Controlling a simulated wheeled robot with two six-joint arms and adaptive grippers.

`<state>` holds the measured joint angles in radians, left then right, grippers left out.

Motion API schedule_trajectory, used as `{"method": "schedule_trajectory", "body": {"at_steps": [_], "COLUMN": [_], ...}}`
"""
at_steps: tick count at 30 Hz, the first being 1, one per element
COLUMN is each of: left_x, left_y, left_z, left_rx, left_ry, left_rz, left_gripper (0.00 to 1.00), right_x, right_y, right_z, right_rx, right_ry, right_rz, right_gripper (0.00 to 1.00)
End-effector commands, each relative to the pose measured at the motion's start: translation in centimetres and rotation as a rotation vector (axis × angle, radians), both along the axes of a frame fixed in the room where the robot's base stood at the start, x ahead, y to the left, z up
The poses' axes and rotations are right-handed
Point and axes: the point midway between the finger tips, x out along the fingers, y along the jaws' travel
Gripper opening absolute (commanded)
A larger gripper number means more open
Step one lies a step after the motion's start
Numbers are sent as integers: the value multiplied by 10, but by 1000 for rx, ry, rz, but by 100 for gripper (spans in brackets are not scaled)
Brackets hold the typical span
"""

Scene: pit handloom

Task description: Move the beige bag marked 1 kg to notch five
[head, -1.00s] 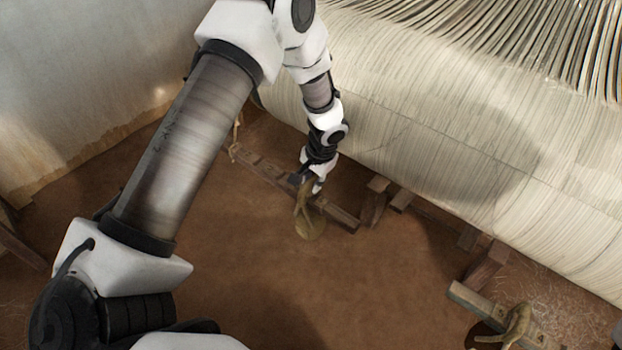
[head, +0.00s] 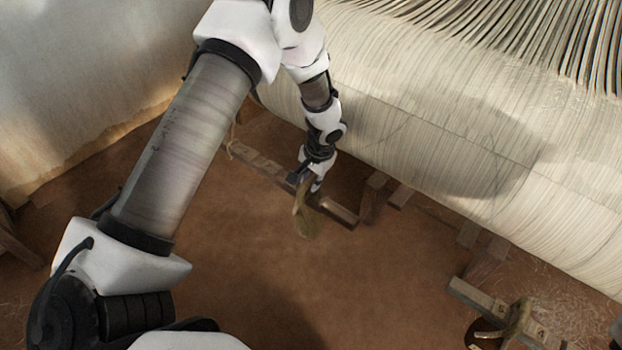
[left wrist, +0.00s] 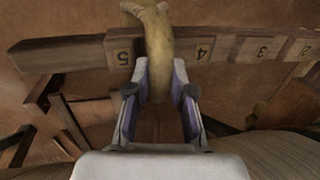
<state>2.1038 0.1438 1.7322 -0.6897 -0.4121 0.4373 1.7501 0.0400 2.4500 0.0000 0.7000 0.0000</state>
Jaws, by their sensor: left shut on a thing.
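A beige bag (head: 306,222) with a looped neck is at the numbered wooden beam (head: 262,168) under the loom. My left gripper (head: 313,188) is shut on the bag. In the left wrist view the bag's neck (left wrist: 158,50) rises between the two fingers (left wrist: 160,95) and crosses in front of the beam (left wrist: 75,53), between the marks 5 and 4. I cannot tell whether it rests in a notch. The 1 kg mark does not show. My right gripper is out of view.
A second numbered beam (head: 478,298) with another beige bag (head: 518,320) is at the lower right. Wooden posts (head: 372,197) stand beside the first beam. The pale warp sheet (head: 450,140) hangs close above at right. The earth floor (head: 250,260) in front is clear.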

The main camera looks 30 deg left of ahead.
Motion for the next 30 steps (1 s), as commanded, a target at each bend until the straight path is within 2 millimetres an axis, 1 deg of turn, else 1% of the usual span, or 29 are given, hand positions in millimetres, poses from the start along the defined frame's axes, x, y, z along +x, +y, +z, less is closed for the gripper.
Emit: {"method": "schedule_trajectory", "body": {"at_steps": [2,3,5,14,17,20,27,30], "left_x": [0,0,0,-1,0,0,-1,-1], "left_y": [0,0,0,0,-1,-4,-16,-20], "left_z": [-1,-1,-1,-2,5,22,83,102], "left_rx": [-1,-1,-1,-1,-1,0,1,0], "left_ry": [0,0,1,3,0,-1,-3,-3], "left_rz": [0,0,0,1,0,1,0,-1], "left_gripper": [0,29,50,51,51,51,51,51], "right_x": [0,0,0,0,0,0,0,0], "right_y": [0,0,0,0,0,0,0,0], "right_z": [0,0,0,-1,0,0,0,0], "right_rx": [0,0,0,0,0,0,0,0], "right_ry": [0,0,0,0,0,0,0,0], "right_rz": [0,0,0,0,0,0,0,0], "right_gripper": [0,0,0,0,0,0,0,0]}}
